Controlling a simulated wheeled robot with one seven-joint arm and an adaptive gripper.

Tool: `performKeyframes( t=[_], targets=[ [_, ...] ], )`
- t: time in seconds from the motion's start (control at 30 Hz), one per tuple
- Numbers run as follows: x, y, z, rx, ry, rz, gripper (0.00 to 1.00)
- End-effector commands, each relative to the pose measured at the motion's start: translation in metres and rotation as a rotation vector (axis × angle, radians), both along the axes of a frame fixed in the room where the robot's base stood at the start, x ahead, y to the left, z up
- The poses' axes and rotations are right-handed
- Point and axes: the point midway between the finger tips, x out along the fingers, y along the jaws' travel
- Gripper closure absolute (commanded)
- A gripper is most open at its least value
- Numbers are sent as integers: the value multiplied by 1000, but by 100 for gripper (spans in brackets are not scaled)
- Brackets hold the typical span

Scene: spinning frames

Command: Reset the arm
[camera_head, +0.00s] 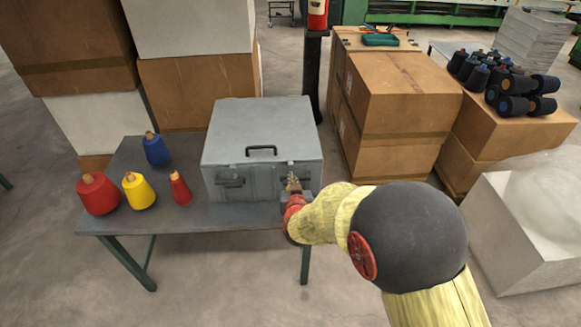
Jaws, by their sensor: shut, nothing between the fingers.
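My arm, yellow with a large black joint and a red cap, reaches in from the lower right. My gripper (293,184) is shut with nothing in it. It is at the front right of a grey metal box (262,135), close to its front face; I cannot tell whether it touches. The box has a black handle on its lid and latches on its front, and its lid looks closed. My wrist hides part of the table's right front corner.
The grey table (150,221) also holds red (98,195), yellow (139,192), blue (156,150) and small red (180,189) thread cones on its left. Cardboard boxes (400,95) stand behind right. A white bin (525,235) stands at the right. Stacked boxes (200,90) stand behind the table.

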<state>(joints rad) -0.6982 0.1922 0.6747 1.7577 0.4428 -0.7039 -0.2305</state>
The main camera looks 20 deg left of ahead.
Motion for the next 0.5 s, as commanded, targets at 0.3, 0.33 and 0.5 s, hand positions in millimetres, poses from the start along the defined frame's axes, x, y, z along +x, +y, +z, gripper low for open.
performKeyframes(
  t=[0.3, 0.33, 0.5],
  targets=[
    [-27, -10, -22, 2, 0, 1, 100],
    [-28, -11, -23, 2, -1, 1, 100],
    [-29, -12, -24, 2, 0, 0, 100]
  ],
)
